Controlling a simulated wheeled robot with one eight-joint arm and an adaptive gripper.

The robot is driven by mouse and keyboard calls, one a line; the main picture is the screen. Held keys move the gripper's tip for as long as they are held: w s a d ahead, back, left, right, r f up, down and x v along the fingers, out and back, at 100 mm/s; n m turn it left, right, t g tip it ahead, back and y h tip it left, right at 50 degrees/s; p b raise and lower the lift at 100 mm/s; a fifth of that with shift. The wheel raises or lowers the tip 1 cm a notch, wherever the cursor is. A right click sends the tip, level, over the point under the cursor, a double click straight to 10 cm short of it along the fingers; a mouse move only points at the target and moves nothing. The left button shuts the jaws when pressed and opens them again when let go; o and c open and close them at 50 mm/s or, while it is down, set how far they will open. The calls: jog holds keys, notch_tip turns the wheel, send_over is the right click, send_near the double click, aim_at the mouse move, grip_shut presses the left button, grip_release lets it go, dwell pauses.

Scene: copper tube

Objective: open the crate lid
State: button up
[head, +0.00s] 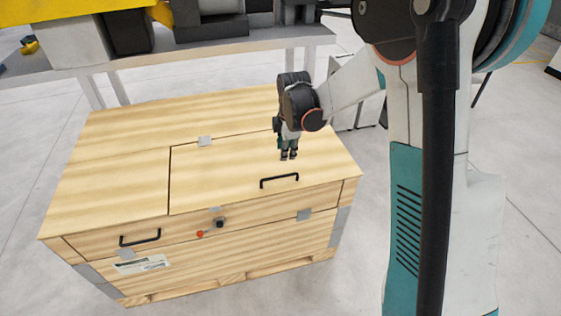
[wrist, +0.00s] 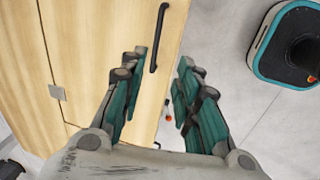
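The wooden crate (head: 110,195) stands on the floor at the left and middle of the head view. Its lid panel (head: 225,180) lies flat and closed on the top right, with a black handle (head: 279,181) near its front edge. The handle also shows in the wrist view (wrist: 157,38). My gripper (head: 288,156) hangs above the lid, just behind the handle and pointing down. In the wrist view my gripper (wrist: 160,85) has its fingers apart, with nothing between them. The handle lies beyond the fingertips, and I cannot tell the exact gap.
A second black handle (head: 140,238) is on the crate's front left. A dark latch (head: 220,223) with a red tag (head: 200,234) sits at the front middle. A table (head: 190,56) with grey and yellow items stands behind. Floor is clear at the left.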

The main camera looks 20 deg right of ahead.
aim_at(283, 176)
jog(key=shift+n, duration=0.3)
jog(key=b+x, duration=0.1)
jog(key=x, duration=0.4)
jog(key=b+x, duration=0.2)
jog(key=x, duration=0.3)
jog(key=b+x, duration=0.1)
jog(key=x, duration=0.4)
jog(key=shift+w+d+f+b, duration=0.1)
jog(key=shift+w+b, duration=0.2)
jog(key=shift+w, duration=0.05)
grip_shut()
